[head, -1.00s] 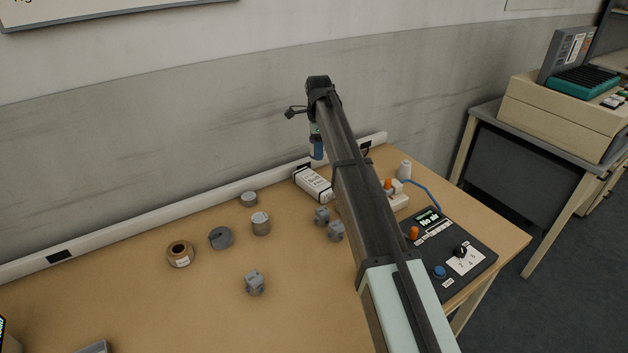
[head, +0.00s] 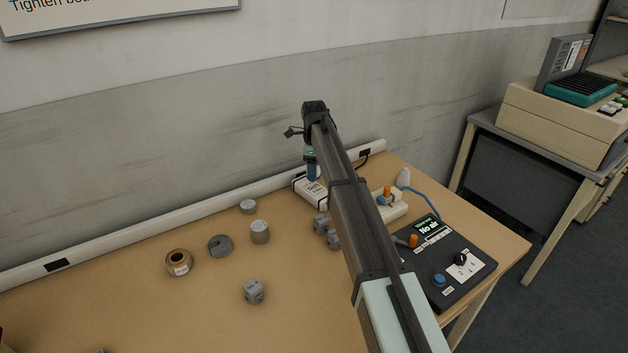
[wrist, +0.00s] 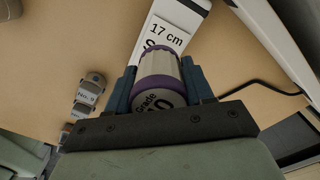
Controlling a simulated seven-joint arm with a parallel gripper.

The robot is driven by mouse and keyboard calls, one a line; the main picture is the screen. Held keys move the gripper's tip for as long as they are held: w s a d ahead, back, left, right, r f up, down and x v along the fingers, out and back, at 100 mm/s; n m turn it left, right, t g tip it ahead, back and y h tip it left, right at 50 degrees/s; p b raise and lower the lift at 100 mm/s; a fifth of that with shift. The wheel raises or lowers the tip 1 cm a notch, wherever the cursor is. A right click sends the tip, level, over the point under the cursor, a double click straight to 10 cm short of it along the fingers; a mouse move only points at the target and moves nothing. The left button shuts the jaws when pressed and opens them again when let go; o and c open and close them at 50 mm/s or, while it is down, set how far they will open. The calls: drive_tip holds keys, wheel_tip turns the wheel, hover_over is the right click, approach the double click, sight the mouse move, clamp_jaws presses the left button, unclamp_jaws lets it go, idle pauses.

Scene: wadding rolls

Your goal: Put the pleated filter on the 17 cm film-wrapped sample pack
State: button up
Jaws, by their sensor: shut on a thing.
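My gripper (wrist: 160,72) is shut on the pleated filter (wrist: 158,90), a short whitish cylinder with purple rims and a label reading "Grade 10" in the wrist view. The white film-wrapped pack (wrist: 172,36), printed "17 cm", lies just beyond and below the filter. In the head view the pack (head: 309,192) lies flat near the wall with dark bands, and my gripper (head: 312,172) points down over it. My arm and fingers mostly hide the filter there. I cannot tell whether the filter touches the pack.
Small grey blocks (head: 321,224) stand close in front of the pack. Grey round pieces (head: 260,232) and a brown roll (head: 179,262) lie to the left. A white fitting with an orange knob (head: 392,205) and a control box (head: 446,262) stand right. The front-left table is mostly clear.

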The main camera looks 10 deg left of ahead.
sight(314, 187)
drive_tip(key=shift+f, duration=2.05)
drive_tip(key=shift+f, duration=0.15)
drive_tip(key=o, duration=1)
drive_tip(key=shift+o, duration=0.2)
wheel_tip(314, 187, up, 12)
drive_tip(key=shift+r, duration=0.2)
